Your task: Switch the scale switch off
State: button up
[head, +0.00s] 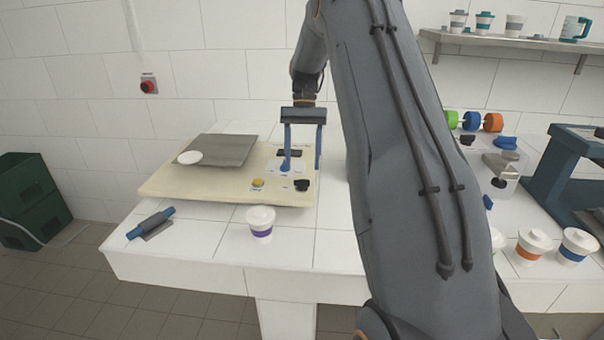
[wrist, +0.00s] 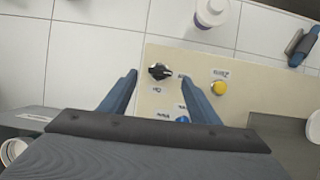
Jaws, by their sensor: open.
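The scale (head: 165,185) is a cream slab with a grey weighing plate (head: 230,150) on the white tiled counter. On its panel is a black rotary switch (head: 302,185), which also shows in the wrist view (wrist: 159,71) with small labels beside it. A yellow button (head: 258,183) sits to its left in the head view. My gripper (head: 302,168) is open and points down over the panel. In the wrist view, my gripper (wrist: 158,77) has its blue fingertips on either side of the black switch, apart from it. I cannot read which way the switch is set.
A white lid (head: 190,157) lies on the weighing plate. A purple-banded cup (head: 260,223) stands in front of the scale, and a blue-handled tool (head: 151,223) lies front left. A red emergency button (head: 148,84) is on the wall. More cups stand at the right.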

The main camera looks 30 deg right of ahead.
jog(key=shift+b+v, duration=0.35)
jog(key=shift+v, duration=1.25)
jog(key=s+a+f+n+t+h, duration=0.2)
jog(key=s+a+f+n+t, duration=0.15)
jog(key=s+a, duration=0.9)
jog(key=s+a+f+n, duration=0.1)
jog(key=s+a+f, duration=0.1)
jog(key=s, duration=0.4)
jog(key=s+a+f+n+t, duration=0.1)
jog(key=s+a+f+n, duration=0.1)
jog(key=s+a, duration=0.2)
jog(key=shift+s+a+f, duration=0.2)
jog(key=shift+s+a, duration=0.2)
jog(key=shift+s, duration=1.35)
